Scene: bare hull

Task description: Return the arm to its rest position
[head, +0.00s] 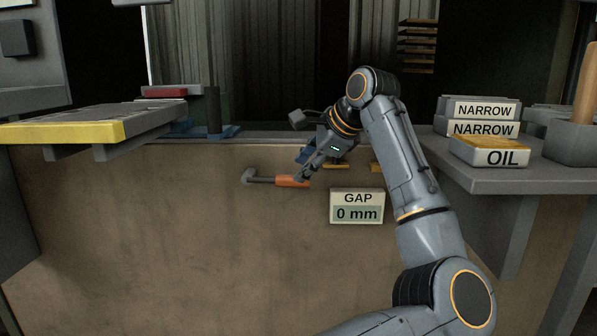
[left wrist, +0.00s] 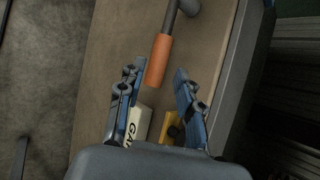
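My left arm reaches up from the bottom of the head view and bends over to the wall. Its gripper (head: 304,174) points down and left, close to the orange grip (head: 291,181) of a grey lever on the brown wall. In the left wrist view my left gripper (left wrist: 157,78) has its two blue fingers spread wide apart. The end of the orange grip (left wrist: 159,60) shows between and beyond the fingertips, with neither finger seen pressing on it. The gripper holds nothing. My right gripper is in neither view.
A sign (head: 357,207) reading "GAP 0 mm" sits below right of the gripper. A grey shelf (head: 525,178) at right bears boxes marked NARROW and OIL (head: 489,152). A yellow-edged bench (head: 62,132) juts out at left. The wall's lower middle is clear.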

